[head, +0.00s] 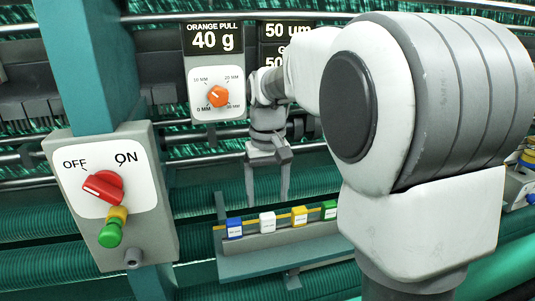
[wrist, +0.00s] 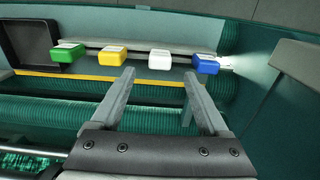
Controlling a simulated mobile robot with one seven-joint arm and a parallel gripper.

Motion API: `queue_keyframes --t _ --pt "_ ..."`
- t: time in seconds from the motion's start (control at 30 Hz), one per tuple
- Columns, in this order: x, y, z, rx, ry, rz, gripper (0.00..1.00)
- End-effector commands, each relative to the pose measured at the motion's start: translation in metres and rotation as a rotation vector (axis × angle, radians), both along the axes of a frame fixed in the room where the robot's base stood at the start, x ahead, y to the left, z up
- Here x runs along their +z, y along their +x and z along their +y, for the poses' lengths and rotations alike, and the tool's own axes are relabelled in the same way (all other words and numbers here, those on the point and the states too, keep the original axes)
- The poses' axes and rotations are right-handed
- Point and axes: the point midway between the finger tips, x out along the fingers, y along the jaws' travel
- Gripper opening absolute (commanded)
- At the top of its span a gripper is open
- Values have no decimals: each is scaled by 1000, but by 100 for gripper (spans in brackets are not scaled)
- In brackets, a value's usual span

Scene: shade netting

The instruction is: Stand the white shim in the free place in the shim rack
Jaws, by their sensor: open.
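The white shim (head: 267,221) stands in a row on a grey ledge with a yellow strip (head: 262,235), between the blue shim (head: 234,227) and the yellow shim (head: 299,215). It also shows in the wrist view (wrist: 160,60), just beyond my fingertips. My gripper (head: 268,202) points down above the row, its fingers apart and empty. In the wrist view my gripper (wrist: 158,76) has its fingertips to either side of the white shim's place in the picture; I cannot tell the height gap. I cannot make out which place in the shim rack is free.
A green shim (head: 329,209) ends the row, partly beside my arm, which hides what lies behind. A dark square frame (wrist: 14,50) stands beyond the green shim in the wrist view. A switch box (head: 115,200) with a red knob stands at the left, and a dial panel (head: 217,92) behind.

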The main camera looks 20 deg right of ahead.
Motion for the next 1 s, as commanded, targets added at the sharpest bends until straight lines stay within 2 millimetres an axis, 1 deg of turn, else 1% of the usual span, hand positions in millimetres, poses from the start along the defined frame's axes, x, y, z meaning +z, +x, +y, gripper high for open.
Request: queue_keyframes --t 0.03,0.2,0.3,0.4,0.5,0.6,0.9,1.0 --pt "15 1 0 0 0 -6 78" --pt "57 1 0 0 0 -5 78" --pt "78 1 0 0 0 -3 78" --pt "95 1 0 0 0 -2 78" --pt "105 0 0 0 0 -1 78" --pt "112 0 0 0 0 -1 78" --pt "114 -1 0 0 0 0 78" --pt "115 -7 -1 -1 2 -15 78"
